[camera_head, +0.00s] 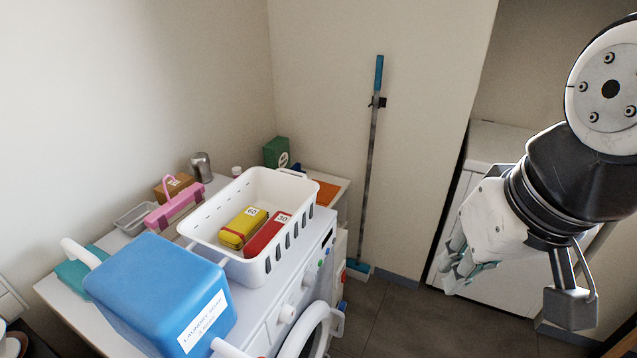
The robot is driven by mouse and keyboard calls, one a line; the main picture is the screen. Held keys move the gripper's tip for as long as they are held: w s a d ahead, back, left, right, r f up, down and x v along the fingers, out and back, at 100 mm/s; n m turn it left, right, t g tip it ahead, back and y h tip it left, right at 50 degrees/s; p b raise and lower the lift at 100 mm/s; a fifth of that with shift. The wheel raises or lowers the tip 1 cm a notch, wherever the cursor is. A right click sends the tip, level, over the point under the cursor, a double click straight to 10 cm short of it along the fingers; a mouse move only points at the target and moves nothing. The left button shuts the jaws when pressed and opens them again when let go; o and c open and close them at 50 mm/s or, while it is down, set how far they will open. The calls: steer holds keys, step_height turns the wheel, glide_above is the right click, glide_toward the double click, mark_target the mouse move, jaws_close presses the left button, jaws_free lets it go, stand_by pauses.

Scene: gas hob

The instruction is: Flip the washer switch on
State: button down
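The white washer (272,325) stands at the lower middle, seen from above at a steep angle. Its front panel has pale knobs (287,313) and a small green button (321,263). A round door rim (312,330) shows below them, cut off by the bottom edge. I cannot tell which control is the switch or how it is set. My gripper (462,273) is at the right, well apart from the washer, with its fingers pointing down and left. I see nothing held, but the finger gap is too unclear to judge.
A blue laundry soap box (150,285) and a white basket (219,260) with yellow (243,228) and red (267,236) packs stand on the washer top. A mop (373,160) leans on the back wall. Floor (400,325) is clear between washer and white cabinet (497,140).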

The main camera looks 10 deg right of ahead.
mark_target(344, 277)
steer(key=w+d+f+m+g+y+b, duration=0.15)
steer(key=w+f+m+b, duration=0.5)
steer(key=w+f, duration=0.75)
steer(key=w+f+m+y+b, duration=0.3)
steer(key=w+f+m+b, duration=0.55)
steer(key=w, duration=1.05)
steer(key=w+d+f+m+b, duration=0.2)
steer(key=w+d+f+m, duration=0.1)
steer(key=f, duration=1)
steer(key=w+d+f+m+t+y+b, duration=0.1)
steer(key=w+d+f+m+b, duration=0.2)
steer(key=f, duration=1)
steer(key=w+d+f+m+b, duration=0.2)
steer(key=w+d+f, duration=0.2)
steer(key=f, duration=0.9)
steer(key=w, duration=0.3)
steer(key=shift+m+b, duration=0.4)
steer(key=shift+y, duration=0.25)
steer(key=w+a+r+b+x, duration=0.1)
steer(key=b+x, duration=0.3)
steer(key=x, duration=0.8)
steer(key=shift+w+a, duration=0.35)
steer(key=shift+a, duration=0.3)
